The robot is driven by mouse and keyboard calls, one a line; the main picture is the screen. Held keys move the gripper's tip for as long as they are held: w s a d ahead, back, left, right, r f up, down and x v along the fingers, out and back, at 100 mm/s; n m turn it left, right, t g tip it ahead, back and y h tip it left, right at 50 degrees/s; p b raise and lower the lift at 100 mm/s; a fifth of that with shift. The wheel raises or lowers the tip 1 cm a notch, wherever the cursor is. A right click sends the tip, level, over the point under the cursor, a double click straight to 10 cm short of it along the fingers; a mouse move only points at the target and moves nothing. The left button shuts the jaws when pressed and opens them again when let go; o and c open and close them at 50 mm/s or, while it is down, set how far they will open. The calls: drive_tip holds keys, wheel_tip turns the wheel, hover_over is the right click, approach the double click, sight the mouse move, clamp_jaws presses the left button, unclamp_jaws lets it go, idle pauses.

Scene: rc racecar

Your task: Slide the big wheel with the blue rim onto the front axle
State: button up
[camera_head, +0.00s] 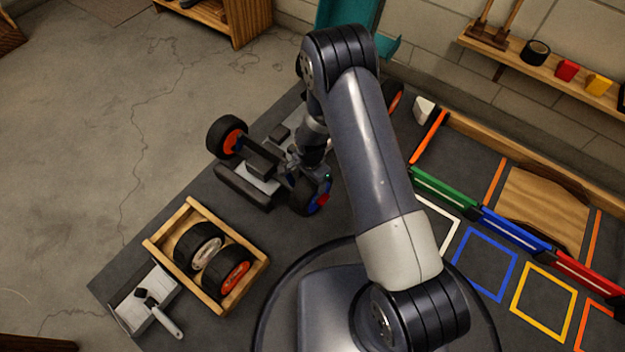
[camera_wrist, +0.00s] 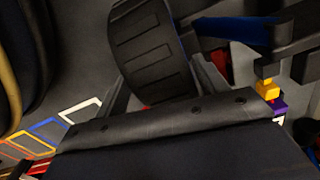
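The big wheel with the blue rim (camera_head: 311,197) is at the near right corner of the car, upright, with red showing at its middle. Its black tyre fills the upper middle of the wrist view (camera_wrist: 155,50), with a little blue at its right side. My gripper (camera_wrist: 165,88) has a grey finger against each side of the tyre, so it looks shut on the wheel. In the head view my arm hides much of the gripper and the car's right side. The car chassis (camera_head: 240,184) lies to the left. How far the wheel sits on the axle cannot be seen.
A wheel with an orange rim (camera_head: 228,137) is on the car's far left. A wooden crate (camera_head: 154,244) holds two wheels, one with a white rim and one orange. Coloured squares (camera_head: 487,262) and bins (camera_head: 515,229) lie to the right. A tool (camera_head: 160,316) lies at the near left.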

drive_tip(key=o, duration=0.4)
wheel_tip(320, 180, up, 11)
drive_tip(key=p, duration=0.5)
drive_tip(key=shift+f, duration=0.2)
wheel_tip(320, 180, down, 11)
drive_tip(key=b, duration=0.5)
drive_tip(key=shift+r, duration=0.1)
drive_tip(key=shift+s+d, duration=0.25)
drive_tip(key=shift+d, duration=0.05)
drive_tip(key=shift+r, duration=0.15)
